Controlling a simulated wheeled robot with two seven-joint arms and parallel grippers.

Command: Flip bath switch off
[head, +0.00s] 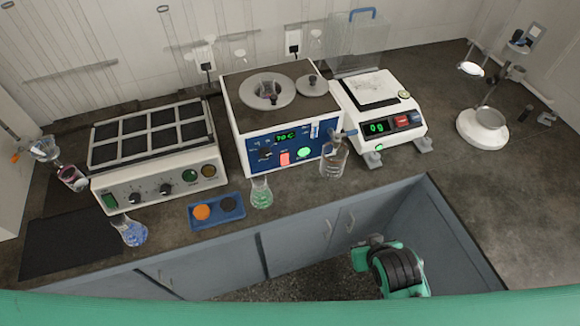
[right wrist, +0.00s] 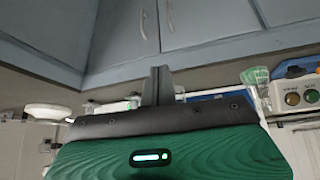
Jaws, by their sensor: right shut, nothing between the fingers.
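The water bath (head: 240,110) stands at the middle of the bench, a white box with a blue front panel and a round opening on top. Its green display is lit, with a red rocker switch (head: 285,159) low on the panel and a round green lit button (head: 304,152) right of it. My right gripper (head: 375,240) is below and right of the bath, in front of the bench edge and apart from the switch. Its fingers (right wrist: 158,86) are shut and empty in the right wrist view, where part of the blue panel (right wrist: 205,97) shows upside down. My left gripper is not in view.
A flask of green liquid (head: 262,194) and a clear bottle (head: 334,158) stand close before the bath. A blue tray (head: 217,222) and a blue-liquid flask (head: 131,232) are left. A balance (head: 385,120) stands right.

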